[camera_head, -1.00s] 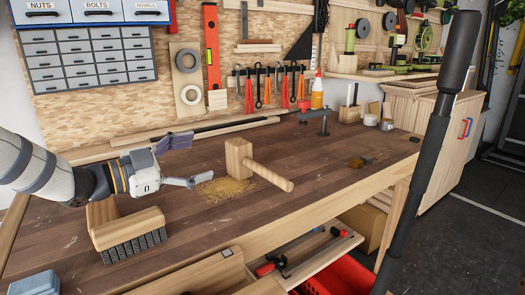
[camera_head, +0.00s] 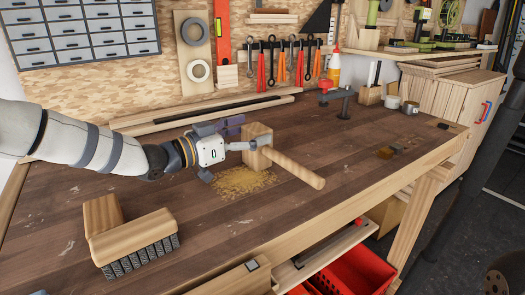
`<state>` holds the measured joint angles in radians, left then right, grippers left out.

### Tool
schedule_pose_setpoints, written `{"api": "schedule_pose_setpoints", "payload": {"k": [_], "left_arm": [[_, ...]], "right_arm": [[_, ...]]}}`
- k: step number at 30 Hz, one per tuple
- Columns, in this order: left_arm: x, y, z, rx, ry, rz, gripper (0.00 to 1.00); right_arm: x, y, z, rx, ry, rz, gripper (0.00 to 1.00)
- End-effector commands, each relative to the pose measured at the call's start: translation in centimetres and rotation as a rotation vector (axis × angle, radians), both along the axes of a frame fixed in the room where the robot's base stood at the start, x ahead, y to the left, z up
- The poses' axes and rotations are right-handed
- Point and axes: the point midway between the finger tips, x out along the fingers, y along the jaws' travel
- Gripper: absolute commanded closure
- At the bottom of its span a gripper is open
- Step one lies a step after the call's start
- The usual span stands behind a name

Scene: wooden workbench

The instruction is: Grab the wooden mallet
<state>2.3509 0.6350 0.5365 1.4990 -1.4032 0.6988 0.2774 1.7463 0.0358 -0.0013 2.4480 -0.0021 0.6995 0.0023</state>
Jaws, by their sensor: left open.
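The wooden mallet (camera_head: 294,168) lies on the workbench, with its blocky head (camera_head: 259,139) upright and its round handle pointing to the lower right. A patch of sawdust lies beside it. My left gripper (camera_head: 246,138) reaches in from the left and is open at the mallet head. One finger shows in front of the head's near left side and the other shows at its far left side. I cannot tell whether either finger touches the wood.
A wooden brush (camera_head: 128,232) with dark bristles sits at the front left of the workbench (camera_head: 200,232). A clamp (camera_head: 336,95) stands near the back. Below the front edge are an open drawer and a red crate (camera_head: 352,272). The bench right of the handle is mostly clear.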

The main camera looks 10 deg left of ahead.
Motion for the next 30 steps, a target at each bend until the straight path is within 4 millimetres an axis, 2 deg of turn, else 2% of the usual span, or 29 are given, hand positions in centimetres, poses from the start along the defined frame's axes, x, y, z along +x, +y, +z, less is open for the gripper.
{"api": "schedule_pose_setpoints", "payload": {"k": [3,11,18,20,26,30], "left_arm": [[1.4,-1.1,-0.2,0.001,0.001,0.000,0.23],[1.6,-1.3,0.1,0.001,-0.001,0.001,0.26],[1.6,-1.3,0.1,0.001,-0.001,0.000,0.80],[1.6,-1.3,0.1,0.001,-0.001,0.000,0.91],[1.6,-1.3,0.2,0.000,-0.004,0.000,0.91],[1.6,-1.4,1.3,0.000,-0.006,0.000,0.91]], "right_arm": [[-0.3,0.0,-0.3,-0.001,0.010,0.000,0.60],[-0.3,0.0,-0.3,-0.001,0.009,0.000,0.60],[-0.3,0.0,-0.3,-0.001,0.009,0.000,0.60],[-0.3,0.0,-0.3,-0.001,0.009,0.000,0.60],[-0.3,0.0,-0.3,-0.001,0.009,0.000,0.60],[-0.1,0.0,-0.2,-0.001,0.005,0.000,0.60]]}}
